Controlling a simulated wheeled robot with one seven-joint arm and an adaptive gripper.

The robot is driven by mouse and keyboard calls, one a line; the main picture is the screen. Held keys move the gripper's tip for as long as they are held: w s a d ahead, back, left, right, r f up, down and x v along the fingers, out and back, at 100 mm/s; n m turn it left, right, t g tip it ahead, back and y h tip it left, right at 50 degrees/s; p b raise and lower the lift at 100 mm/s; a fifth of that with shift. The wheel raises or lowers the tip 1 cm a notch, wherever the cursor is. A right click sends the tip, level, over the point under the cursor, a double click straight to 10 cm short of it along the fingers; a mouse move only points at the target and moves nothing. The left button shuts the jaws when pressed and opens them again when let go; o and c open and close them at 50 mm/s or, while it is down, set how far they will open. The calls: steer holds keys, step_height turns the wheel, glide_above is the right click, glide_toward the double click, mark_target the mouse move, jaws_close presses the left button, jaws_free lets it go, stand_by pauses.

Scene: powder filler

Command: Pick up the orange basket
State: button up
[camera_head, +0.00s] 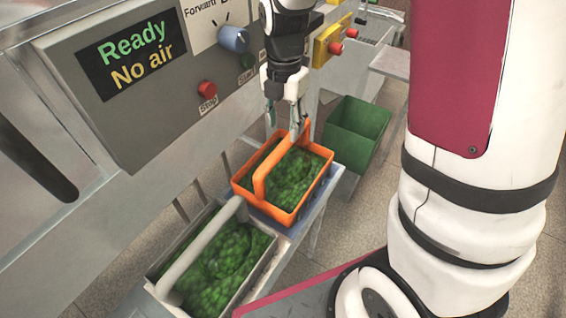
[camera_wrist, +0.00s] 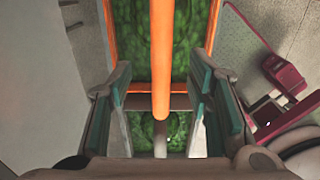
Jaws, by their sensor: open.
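The orange basket (camera_head: 301,210) stands on a narrow stand beside the machine, filled with green leafy pieces and with an orange handle (camera_head: 268,170) arching over it. My gripper (camera_head: 284,125) is above the basket, pointing down, with its fingers apart. In the wrist view, my gripper (camera_wrist: 160,125) is open, and the orange handle (camera_wrist: 161,60) runs lengthwise between its two teal-padded fingers. The fingers are apart from the handle on both sides. The orange basket's rim (camera_wrist: 214,30) shows beyond them in that view.
A grey basket (camera_head: 262,265) with a pale handle and similar green contents stands in front of the orange one. An empty-looking green bin (camera_head: 357,130) stands behind it. The machine panel (camera_head: 150,75) with a display reading "Ready, No air" and knobs is close on the left.

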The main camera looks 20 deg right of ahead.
mark_target(285, 142)
steer(key=shift+s+f+p, duration=0.1)
steer(key=shift+f+p, duration=0.2)
steer(key=shift+f, duration=3.5)
jaws_close()
